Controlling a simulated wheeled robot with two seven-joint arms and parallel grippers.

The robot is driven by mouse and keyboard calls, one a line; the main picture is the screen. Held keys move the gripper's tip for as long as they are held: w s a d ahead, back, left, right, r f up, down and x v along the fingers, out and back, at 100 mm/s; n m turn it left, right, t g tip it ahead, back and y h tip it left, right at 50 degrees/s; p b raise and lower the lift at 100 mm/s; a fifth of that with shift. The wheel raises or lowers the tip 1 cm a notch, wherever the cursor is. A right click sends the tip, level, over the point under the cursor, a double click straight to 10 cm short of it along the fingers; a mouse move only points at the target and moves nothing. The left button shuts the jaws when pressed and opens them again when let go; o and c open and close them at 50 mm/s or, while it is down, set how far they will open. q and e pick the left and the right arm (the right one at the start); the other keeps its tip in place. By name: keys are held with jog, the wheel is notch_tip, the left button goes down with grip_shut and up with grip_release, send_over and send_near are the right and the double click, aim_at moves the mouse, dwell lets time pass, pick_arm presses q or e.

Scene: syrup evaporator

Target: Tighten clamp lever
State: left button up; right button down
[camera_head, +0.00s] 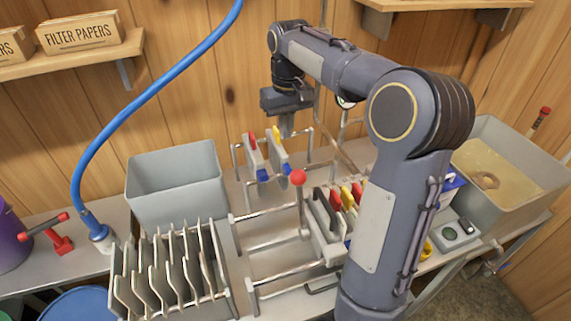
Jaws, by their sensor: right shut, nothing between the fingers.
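The clamp lever (301,206) is a thin metal rod with a red ball knob (298,177) on top. It stands close to upright on the metal press frame (268,212), in front of the nearer group of plates. My right gripper (287,128) points down above the far part of the frame, behind the lever and apart from it. Its fingers are shut and empty, close above two plates with red, yellow and blue tabs (277,155); contact with them cannot be told. My right arm hides part of the frame's right side. My left gripper is out of view.
A grey bin (176,184) and a rack of plates (127,290) stand left of the frame. A blue hose (150,92) arcs over the left side. More coloured plates (322,214) sit right of the lever. A tub of amber liquid (512,163) stands far right.

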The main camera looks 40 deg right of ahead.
jog(key=shift+f, duration=0.1)
notch_tip(320, 180, down, 10)
jog(key=s, duration=0.1)
jog(key=s+r+p, duration=0.1)
jog(key=s+a+p, duration=0.1)
jog(key=shift+s+r, duration=0.2)
jog(key=shift+s, duration=0.1)
dwell(0.3)
